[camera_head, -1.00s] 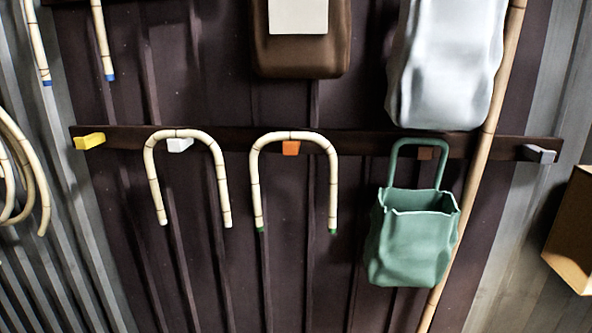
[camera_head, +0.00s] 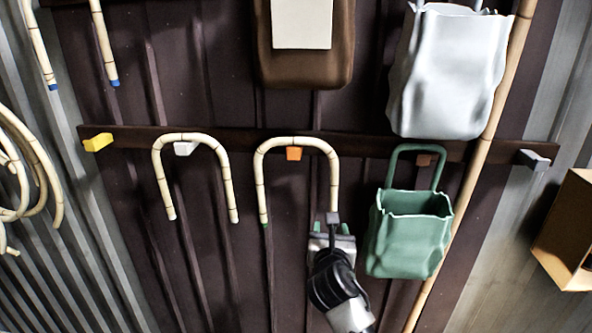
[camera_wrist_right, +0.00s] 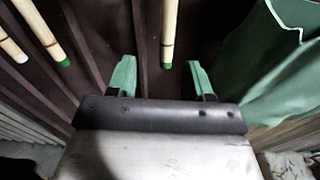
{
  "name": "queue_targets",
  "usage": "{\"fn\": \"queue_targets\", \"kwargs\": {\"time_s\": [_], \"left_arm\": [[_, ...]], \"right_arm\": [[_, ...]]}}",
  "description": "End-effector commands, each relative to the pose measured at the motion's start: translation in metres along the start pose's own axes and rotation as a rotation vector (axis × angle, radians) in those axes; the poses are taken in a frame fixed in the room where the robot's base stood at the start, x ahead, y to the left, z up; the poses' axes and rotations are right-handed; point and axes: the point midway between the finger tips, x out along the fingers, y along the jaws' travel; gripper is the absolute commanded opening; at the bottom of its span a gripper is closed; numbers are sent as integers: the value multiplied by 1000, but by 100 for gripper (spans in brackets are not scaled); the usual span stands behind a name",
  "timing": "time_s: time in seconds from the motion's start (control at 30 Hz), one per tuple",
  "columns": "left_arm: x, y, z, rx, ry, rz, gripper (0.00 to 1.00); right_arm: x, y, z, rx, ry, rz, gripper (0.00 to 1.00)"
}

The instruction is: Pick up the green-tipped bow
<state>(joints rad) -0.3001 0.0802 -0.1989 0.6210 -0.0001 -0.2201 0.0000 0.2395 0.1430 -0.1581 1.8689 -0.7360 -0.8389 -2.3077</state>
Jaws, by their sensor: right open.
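The green-tipped bow (camera_head: 260,185), a pale U-shaped cane with dark bands, hangs over an orange hook (camera_head: 293,153) with both legs pointing down. Its left green tip shows in the head view; the right leg's lower end is hidden by my right gripper (camera_head: 332,228). This gripper is open, with green fingers. In the right wrist view, the bow's right leg (camera_wrist_right: 169,25) and its green tip show in the gap between the fingertips of my right gripper (camera_wrist_right: 160,74). I cannot tell if they touch. My left gripper is not in view.
A white-tipped bow (camera_head: 225,175) hangs on a white hook (camera_head: 185,148) to the left. A green bag (camera_head: 410,245) hangs close to the right of my gripper. A yellow hook (camera_head: 98,142) and a grey hook (camera_head: 533,159) are empty. A long pole (camera_head: 480,165) stands behind the bag.

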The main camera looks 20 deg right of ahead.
Motion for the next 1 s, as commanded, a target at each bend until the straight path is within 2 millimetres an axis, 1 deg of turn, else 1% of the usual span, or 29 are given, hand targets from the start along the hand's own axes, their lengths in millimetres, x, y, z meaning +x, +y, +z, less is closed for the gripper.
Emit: {"fn": "queue_targets", "kwargs": {"time_s": [0.03, 0.1, 0.2, 0.4, 0.5, 0.73, 0.9, 1.0], "left_arm": [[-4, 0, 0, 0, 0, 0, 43], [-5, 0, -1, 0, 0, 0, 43], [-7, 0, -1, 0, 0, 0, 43], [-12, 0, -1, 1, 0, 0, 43], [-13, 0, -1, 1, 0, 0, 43], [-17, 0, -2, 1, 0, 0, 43], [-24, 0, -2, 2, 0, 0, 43], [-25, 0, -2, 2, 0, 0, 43]], "right_arm": [[-2, -1, 18, -33, -28, -10, 51], [-4, -3, 32, -67, -52, -21, 51], [1, -4, 39, -89, -63, -28, 51], [32, -5, 40, -90, -62, -29, 51], [43, -5, 41, -89, -62, -29, 51], [58, -5, 40, -87, -61, -27, 51], [80, -6, 39, -86, -60, -27, 51], [92, -7, 38, -85, -61, -27, 51]]}}
